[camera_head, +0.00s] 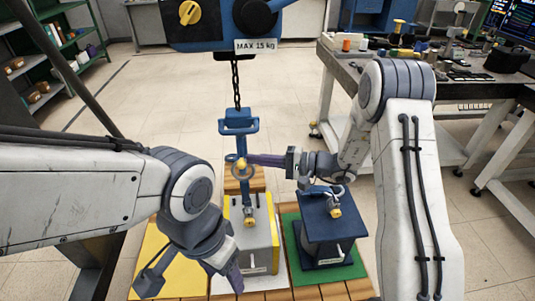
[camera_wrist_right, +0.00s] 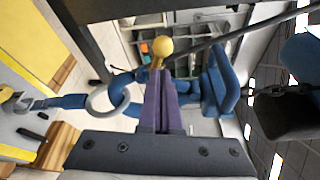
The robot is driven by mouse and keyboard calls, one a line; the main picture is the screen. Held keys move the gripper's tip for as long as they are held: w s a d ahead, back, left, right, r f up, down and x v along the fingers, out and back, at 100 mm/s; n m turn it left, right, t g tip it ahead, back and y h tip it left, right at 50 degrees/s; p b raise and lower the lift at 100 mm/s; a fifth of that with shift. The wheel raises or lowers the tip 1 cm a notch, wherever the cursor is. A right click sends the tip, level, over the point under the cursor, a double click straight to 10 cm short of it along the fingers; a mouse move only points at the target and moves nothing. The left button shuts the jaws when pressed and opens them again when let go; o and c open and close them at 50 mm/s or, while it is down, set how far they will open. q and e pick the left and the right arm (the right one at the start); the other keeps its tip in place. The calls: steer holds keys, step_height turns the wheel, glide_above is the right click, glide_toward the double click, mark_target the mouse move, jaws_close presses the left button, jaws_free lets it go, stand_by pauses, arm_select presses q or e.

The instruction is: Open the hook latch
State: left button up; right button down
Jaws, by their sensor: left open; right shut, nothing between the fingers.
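The blue hook (camera_head: 239,126) hangs on a chain below the hoist. A grey ring (camera_head: 243,171) and a yellow knob (camera_head: 241,163) show low on it. My right gripper (camera_head: 250,160) comes in from the right, its purple fingers shut and empty, tips at the knob. In the right wrist view the yellow knob (camera_wrist_right: 162,47) is right at the fingertips; I cannot tell whether they touch. The grey ring (camera_wrist_right: 110,98) is left of the fingers, and the blue hook body (camera_wrist_right: 222,82) is right. My left gripper (camera_head: 236,277) is low in front, pointing down, open and apart from the hook.
Below the hook stands a pale block (camera_head: 262,252) with an eye on top. A dark blue block (camera_head: 325,228) stands on a green mat (camera_head: 291,262) to the right. A yellow mat (camera_head: 150,247) lies at left. The hoist (camera_head: 215,28) is overhead; a cluttered workbench (camera_head: 345,70) is behind right.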

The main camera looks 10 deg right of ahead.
steer(key=shift+s+a, duration=0.2)
steer(key=shift+s, duration=0.15)
arm_select(q)
steer(key=shift+r, duration=0.15)
arm_select(e)
steer(key=shift+r, duration=0.1)
arm_select(q)
steer(key=shift+r+p, duration=0.3)
steer(key=shift+p, duration=0.1)
arm_select(e)
steer(key=shift+s+r+m, duration=0.1)
steer(key=shift+r+m, duration=0.1)
steer(key=shift+m, duration=0.1)
